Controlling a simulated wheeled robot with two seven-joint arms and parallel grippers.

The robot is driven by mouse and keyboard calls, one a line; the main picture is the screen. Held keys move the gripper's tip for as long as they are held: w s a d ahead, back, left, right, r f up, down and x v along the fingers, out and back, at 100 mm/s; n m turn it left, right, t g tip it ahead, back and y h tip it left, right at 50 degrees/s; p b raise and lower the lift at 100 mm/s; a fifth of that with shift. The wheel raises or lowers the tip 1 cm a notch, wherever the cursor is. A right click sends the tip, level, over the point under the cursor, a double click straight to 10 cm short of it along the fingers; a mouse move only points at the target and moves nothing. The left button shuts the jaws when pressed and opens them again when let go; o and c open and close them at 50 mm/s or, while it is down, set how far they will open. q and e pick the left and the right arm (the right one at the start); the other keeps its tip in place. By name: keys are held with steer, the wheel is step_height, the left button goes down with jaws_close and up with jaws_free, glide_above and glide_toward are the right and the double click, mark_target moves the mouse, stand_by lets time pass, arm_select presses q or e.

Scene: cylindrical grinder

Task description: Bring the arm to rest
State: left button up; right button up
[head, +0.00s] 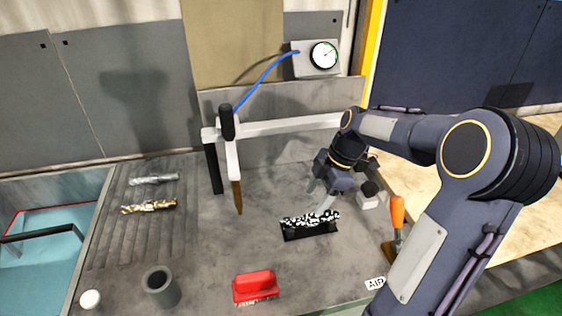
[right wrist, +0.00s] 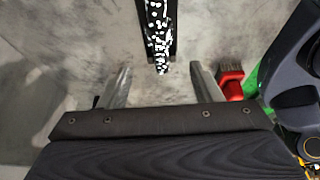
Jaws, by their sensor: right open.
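My right arm reaches in from the right in the head view, and its gripper (head: 320,196) is just behind and above a black-and-white speckled bar in a black holder (head: 309,231). In the right wrist view the two fingers of the gripper (right wrist: 161,86) are spread wide with nothing between them. The speckled bar (right wrist: 158,38) lies beyond the fingertips, apart from them. My left gripper is not in view.
A red brush (head: 255,287), a grey cup (head: 160,287) and a white knob (head: 90,299) stand at the front. An orange-handled tool (head: 397,212) is at the right edge. A white arm with a black-handled nozzle (head: 232,160) stands left of my gripper.

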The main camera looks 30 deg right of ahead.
steer(key=s+a+r+m+t, duration=0.3)
steer(key=s+a+m+t, duration=0.1)
steer(key=s+a+m, duration=1.1)
steer(key=shift+s+m+h, duration=0.3)
steer(key=shift+s+m, duration=0.2)
steer(key=shift+s, duration=0.55)
steer(key=shift+c, duration=0.5)
